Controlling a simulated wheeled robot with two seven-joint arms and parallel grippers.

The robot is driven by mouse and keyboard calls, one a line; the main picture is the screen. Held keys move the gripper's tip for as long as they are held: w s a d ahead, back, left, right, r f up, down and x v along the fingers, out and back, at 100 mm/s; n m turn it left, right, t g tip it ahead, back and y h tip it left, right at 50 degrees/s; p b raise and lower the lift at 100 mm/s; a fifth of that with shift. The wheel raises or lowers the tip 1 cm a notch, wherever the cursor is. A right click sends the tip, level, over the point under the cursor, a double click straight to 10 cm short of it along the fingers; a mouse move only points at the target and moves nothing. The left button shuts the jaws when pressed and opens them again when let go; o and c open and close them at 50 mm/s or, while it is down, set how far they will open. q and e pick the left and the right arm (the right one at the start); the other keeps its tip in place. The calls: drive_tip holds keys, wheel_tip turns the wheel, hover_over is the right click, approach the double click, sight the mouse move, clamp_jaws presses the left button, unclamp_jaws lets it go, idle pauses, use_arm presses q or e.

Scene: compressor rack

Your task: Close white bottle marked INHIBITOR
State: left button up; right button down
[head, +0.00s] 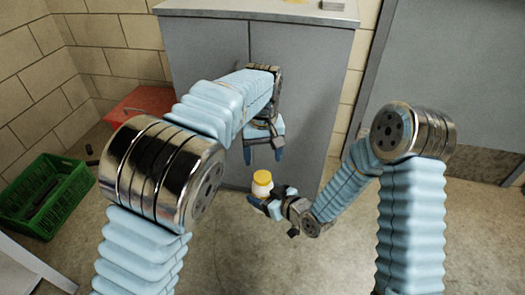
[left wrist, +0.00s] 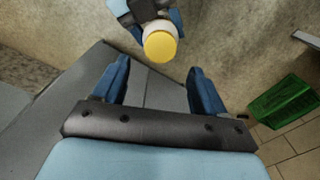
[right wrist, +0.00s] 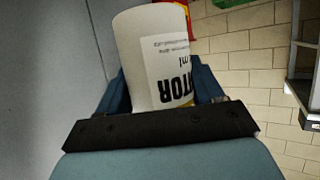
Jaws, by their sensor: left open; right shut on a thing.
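The white bottle (head: 262,188) has a yellow cap (head: 264,177) on its top. My right gripper (head: 264,201) is shut on the bottle, which stands roughly upright in the air in front of the grey cabinet. In the right wrist view the bottle's label (right wrist: 172,75) shows the letters "TOR", upside down. My left gripper (head: 264,152) is open and empty above the cap, fingers pointing down. In the left wrist view the yellow cap (left wrist: 160,46) lies ahead of the open fingers (left wrist: 158,80), apart from them. I cannot tell how tightly the cap sits.
A grey cabinet (head: 205,55) with a light top stands behind the grippers. A green crate (head: 45,195) and a red box (head: 140,103) are on the floor at the left. A grey panel (head: 455,75) is at the right. The floor in front of the cabinet is clear.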

sight(262, 176)
use_arm(q)
drive_tip(key=shift+f, duration=3.6)
drive_tip(key=c, duration=1.1)
drive_tip(key=o, duration=1.2)
drive_tip(key=shift+o, duration=0.2)
wheel_tip(262, 176, up, 12)
